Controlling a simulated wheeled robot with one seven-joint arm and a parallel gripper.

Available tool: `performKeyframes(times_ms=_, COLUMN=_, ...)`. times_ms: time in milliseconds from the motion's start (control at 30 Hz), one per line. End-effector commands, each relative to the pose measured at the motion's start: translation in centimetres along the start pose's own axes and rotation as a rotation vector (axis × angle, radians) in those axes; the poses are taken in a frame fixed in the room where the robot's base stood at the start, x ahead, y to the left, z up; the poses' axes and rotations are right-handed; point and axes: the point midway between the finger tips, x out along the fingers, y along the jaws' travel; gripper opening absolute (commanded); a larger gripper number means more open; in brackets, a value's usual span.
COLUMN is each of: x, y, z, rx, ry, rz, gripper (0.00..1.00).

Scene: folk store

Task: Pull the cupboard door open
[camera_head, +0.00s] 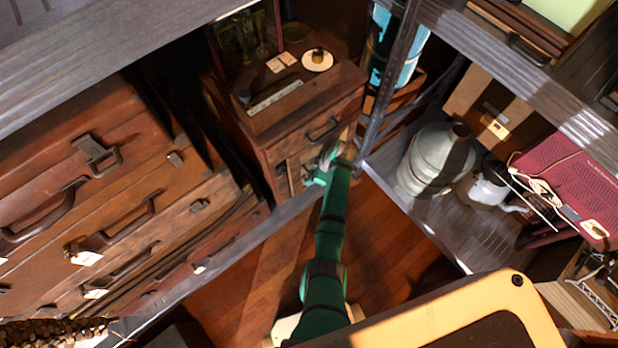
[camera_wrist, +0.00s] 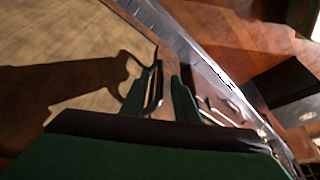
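The wooden cupboard (camera_head: 270,150) stands at the back, with a drawer and its handle above a low door (camera_head: 298,168) with a pale panel. My gripper (camera_head: 313,174) is at the right part of this door and hides much of it. In the wrist view the tan door panel (camera_wrist: 60,45) fills the left side, with my gripper's shadow on it. The two fingers of my gripper (camera_wrist: 167,82) stand apart beside the panel's wooden edge. A thin dark handle-like piece (camera_wrist: 153,90) shows at the left finger; I cannot tell whether the fingers touch it.
A grey metal shelf post (camera_head: 385,85) stands close right of the cupboard. A shelf with a metal can (camera_head: 437,160) is at right. Stacked suitcases (camera_head: 110,190) fill the left behind a grey rail (camera_head: 230,245). Some wooden floor (camera_head: 385,235) is clear around my arm.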

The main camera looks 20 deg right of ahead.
Motion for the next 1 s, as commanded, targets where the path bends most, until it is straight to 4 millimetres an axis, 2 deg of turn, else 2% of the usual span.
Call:
performKeyframes(times_ms=200, x=2.2, y=0.1, z=0.1, rx=0.002, ry=0.000, rz=0.001, gripper=0.28)
performKeyframes(times_ms=567, x=2.6, y=0.2, z=0.4, rx=0.008, ry=0.000, rz=0.004, gripper=0.28)
performKeyframes(times_ms=600, x=2.6, y=0.2, z=0.5, rx=0.008, ry=0.000, rz=0.004, gripper=0.23)
performKeyframes(times_ms=700, x=2.6, y=0.2, z=0.5, rx=0.008, ry=0.000, rz=0.004, gripper=0.00)
performKeyframes(times_ms=1000, x=2.7, y=0.1, z=0.0, rx=-0.007, ry=0.000, rz=-0.002, gripper=0.00)
